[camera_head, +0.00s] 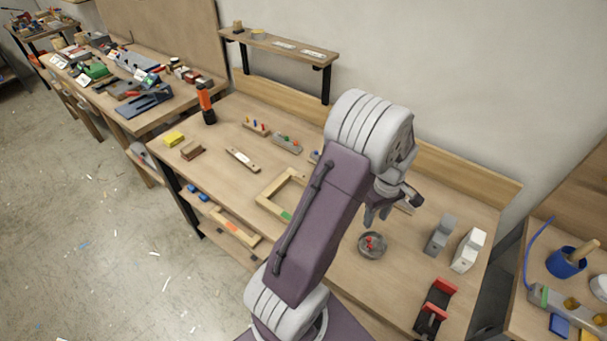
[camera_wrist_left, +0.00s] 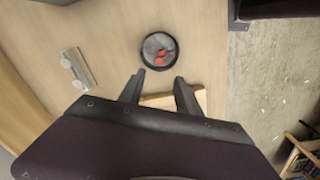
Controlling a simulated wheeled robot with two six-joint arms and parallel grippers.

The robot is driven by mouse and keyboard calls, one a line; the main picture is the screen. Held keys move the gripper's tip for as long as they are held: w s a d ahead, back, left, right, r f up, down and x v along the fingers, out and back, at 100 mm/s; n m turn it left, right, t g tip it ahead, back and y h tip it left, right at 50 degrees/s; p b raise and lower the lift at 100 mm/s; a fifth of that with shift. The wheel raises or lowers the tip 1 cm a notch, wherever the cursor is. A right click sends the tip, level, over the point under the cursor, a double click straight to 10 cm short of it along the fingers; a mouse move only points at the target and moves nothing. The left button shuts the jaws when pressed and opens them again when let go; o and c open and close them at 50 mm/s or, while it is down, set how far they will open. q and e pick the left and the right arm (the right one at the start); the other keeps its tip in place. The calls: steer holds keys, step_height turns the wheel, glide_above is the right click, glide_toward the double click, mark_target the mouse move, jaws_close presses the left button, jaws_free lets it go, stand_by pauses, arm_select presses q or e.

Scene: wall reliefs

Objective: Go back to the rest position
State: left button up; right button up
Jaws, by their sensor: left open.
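My left arm rises through the middle of the head view. Its gripper (camera_head: 376,216) hangs above the workbench (camera_head: 225,130), close to a small round dish (camera_head: 372,252) holding red pieces. In the left wrist view the two dark fingers (camera_wrist_left: 158,90) stand apart with nothing held between them. The dish also shows there (camera_wrist_left: 144,50), beyond the fingertips. A pale wooden piece (camera_wrist_left: 172,99) lies below, partly hidden by the gripper. My right gripper is not in view.
A wooden frame (camera_head: 264,203) lies left of my arm, partly hidden by it. Grey and white blocks (camera_head: 468,250) and a red-and-black item (camera_head: 434,308) stand at right. An orange-and-black bottle (camera_head: 206,104) is at back left. A wall shelf (camera_head: 285,47) overhangs the back.

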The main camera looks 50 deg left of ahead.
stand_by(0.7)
arm_select(q)
steer(key=s+d+r+m+t, duration=0.1)
steer(key=s+d+r+m, duration=0.1)
steer(key=d+r, duration=0.3)
steer(key=s+d+f+m, duration=0.2)
steer(key=s+m, duration=0.8)
steer(key=m, duration=0.3)
steer(key=shift+s+d, duration=0.3)
steer(key=shift+s, duration=0.05)
steer(key=shift+w, duration=0.1)
